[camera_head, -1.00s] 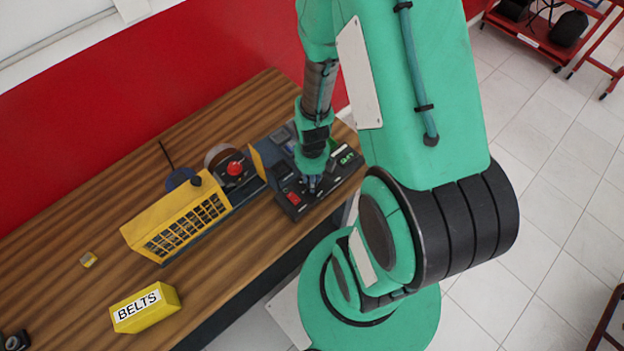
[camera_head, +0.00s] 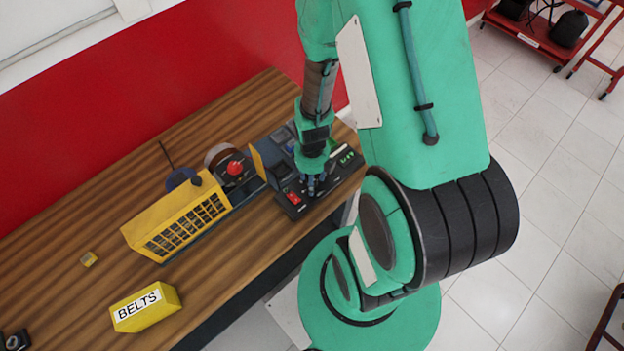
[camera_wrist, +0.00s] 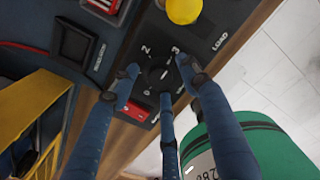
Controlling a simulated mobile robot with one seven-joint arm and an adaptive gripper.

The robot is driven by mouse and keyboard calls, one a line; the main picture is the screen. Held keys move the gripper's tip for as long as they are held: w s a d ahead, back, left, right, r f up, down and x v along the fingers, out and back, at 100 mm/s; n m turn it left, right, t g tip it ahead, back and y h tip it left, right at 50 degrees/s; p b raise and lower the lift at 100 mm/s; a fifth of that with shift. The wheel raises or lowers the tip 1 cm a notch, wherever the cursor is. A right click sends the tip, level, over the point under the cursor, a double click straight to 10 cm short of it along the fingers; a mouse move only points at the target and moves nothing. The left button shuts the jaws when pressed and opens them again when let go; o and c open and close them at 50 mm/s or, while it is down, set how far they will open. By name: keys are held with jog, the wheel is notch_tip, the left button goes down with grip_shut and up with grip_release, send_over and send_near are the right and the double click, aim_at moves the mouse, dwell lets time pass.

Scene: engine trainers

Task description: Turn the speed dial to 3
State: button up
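The speed dial (camera_wrist: 157,73) is a small round black knob on the dark front panel, with the numerals 2 and 3 printed beside it in the wrist view. A short pale mark shows on the dial; I cannot tell which number it points to. My gripper (camera_wrist: 160,80) has its three blue fingers spread around the dial, with gaps showing between fingertips and knob; contact is not clear. In the head view my gripper (camera_head: 313,188) is low over the console (camera_head: 322,196), and hides the dial.
A red switch (camera_wrist: 137,112) sits beside the dial, and a yellow knob (camera_wrist: 185,10) near the LOAD label is on the other side. A small screen (camera_wrist: 74,43) is nearby. The yellow-covered trainer (camera_head: 172,214) and BELTS box (camera_head: 146,307) stand left on the wooden table (camera_head: 60,225).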

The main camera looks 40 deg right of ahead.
jog(key=shift+r, duration=0.2)
notch_tip(320, 180, up, 12)
jog(key=shift+f, duration=0.2)
dwell(0.5)
dwell(0.4)
jog(key=n+b, duration=0.2)
jog(key=n, duration=0.9)
jog(key=r+n+b, duration=0.1)
jog(key=n, duration=1.1)
jog(key=r+n+b, duration=0.1)
jog(key=n+b, duration=0.1)
jog(key=n, duration=0.9)
jog(key=shift+n+b, duration=0.3)
jog(key=shift+n, duration=0.1)
